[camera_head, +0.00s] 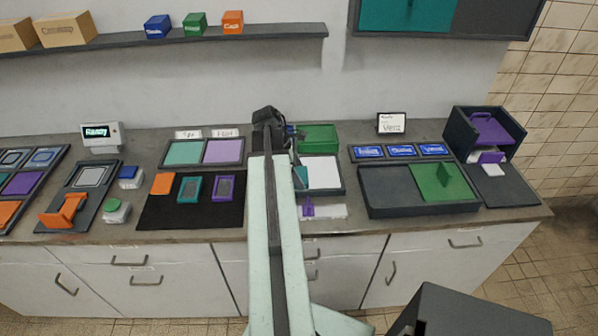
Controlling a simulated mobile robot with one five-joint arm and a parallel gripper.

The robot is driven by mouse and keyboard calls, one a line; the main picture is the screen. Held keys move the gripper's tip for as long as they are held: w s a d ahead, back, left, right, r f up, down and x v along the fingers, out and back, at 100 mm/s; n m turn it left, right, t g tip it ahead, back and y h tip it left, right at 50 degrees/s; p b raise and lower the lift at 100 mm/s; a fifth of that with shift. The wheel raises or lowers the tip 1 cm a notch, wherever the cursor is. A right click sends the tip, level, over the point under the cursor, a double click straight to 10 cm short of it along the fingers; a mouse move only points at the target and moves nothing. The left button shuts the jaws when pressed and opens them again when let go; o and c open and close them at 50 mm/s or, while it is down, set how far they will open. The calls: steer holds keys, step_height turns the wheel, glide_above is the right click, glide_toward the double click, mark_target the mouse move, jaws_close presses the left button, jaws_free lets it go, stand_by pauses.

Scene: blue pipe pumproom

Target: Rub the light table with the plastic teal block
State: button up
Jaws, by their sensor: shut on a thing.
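The light table (325,174) is a bright white panel in a dark frame on the counter, just right of my arm. My arm hides its left part. A small teal block (301,176) shows at the right edge of my arm, over the panel's left side. My gripper (298,160) is mostly hidden behind the arm and is shut on the teal block. I cannot tell whether the block touches the panel.
A green box (318,138) stands behind the panel. A white strip with a purple piece (308,207) lies in front. A dark tray (392,193) with a green sliding lid is to the right. A black mat (165,212) with teal and purple frames is to the left.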

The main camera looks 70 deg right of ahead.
steer(key=shift+w+a+f, duration=0.1)
steer(key=shift+w+a, duration=0.2)
steer(key=shift+w, duration=0.25)
steer(key=shift+w+d, duration=0.45)
steer(key=shift+d, duration=0.45)
steer(key=shift+w+d, duration=0.4)
steer(key=shift+d, duration=0.55)
steer(key=shift+w+d, duration=0.45)
steer(key=shift+d, duration=0.45)
steer(key=shift+d, duration=0.1)
steer(key=shift+w+d, duration=0.35)
steer(key=shift+d, duration=0.35)
steer(key=shift+w+d, duration=0.35)
steer(key=shift+d, duration=0.3)
steer(key=shift+a, duration=0.1)
steer(key=shift+c, duration=0.6)
steer(key=shift+s+a, duration=0.35)
steer(key=shift+a, duration=0.35)
steer(key=shift+s+a, duration=0.35)
steer(key=shift+a, duration=0.35)
steer(key=shift+a, duration=0.1)
